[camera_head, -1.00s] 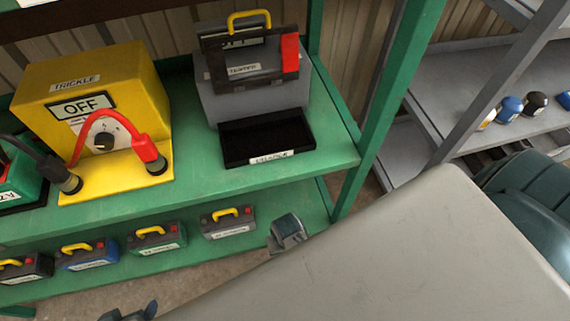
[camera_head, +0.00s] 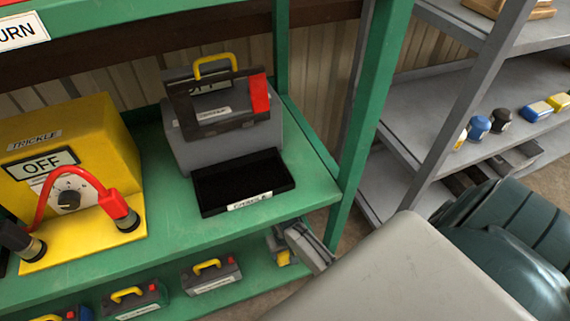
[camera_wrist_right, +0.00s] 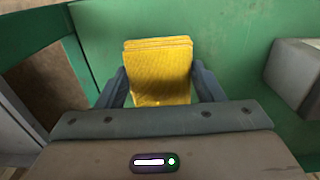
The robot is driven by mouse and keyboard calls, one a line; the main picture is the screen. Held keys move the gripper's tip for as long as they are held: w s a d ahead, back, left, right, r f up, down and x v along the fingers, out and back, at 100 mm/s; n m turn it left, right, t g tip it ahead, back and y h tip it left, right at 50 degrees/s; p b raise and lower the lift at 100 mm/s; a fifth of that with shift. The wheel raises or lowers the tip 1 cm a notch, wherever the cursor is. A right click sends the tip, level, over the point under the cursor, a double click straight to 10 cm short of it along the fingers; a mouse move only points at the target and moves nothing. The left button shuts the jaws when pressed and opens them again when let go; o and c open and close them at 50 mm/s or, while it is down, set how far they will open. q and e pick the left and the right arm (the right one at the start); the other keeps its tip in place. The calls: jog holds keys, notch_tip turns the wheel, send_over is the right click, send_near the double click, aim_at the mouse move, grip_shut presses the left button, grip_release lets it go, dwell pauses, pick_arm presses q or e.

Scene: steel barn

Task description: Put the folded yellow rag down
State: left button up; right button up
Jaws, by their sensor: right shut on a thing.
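The folded yellow rag (camera_wrist_right: 160,72) is held between the two fingers of my right gripper (camera_wrist_right: 161,86) in the right wrist view, its folded layers showing at the far edge. Green shelf surface (camera_wrist_right: 235,55) lies beyond it; I cannot tell whether the rag touches it. In the head view my right gripper (camera_head: 282,246) is beside the right end of the green shelf unit, below the upper board, with a small yellow bit of the rag (camera_head: 284,258) showing. My left gripper is not in view.
On the upper green board (camera_head: 315,185) stand a yellow trickle charger (camera_head: 100,150), a grey tester (camera_head: 230,145) and an empty black tray (camera_head: 240,180). Several batteries (camera_head: 211,278) line the lower board. A green post (camera_head: 368,120) rises at the right. Grey shelving (camera_head: 420,110) stands farther right.

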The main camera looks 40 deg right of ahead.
aim_at(285, 254)
notch_tip(285, 254, down, 3)
jog(key=shift+f+b, duration=0.1)
jog(key=shift+b, duration=0.4)
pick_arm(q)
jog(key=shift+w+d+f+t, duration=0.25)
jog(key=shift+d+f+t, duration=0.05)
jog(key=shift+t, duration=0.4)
pick_arm(e)
jog(key=shift+f, duration=0.15)
jog(key=shift+f, duration=0.1)
jog(key=o, duration=1.1)
jog(key=shift+c, duration=0.2)
notch_tip(285, 254, up, 12)
jog(key=p, duration=0.3)
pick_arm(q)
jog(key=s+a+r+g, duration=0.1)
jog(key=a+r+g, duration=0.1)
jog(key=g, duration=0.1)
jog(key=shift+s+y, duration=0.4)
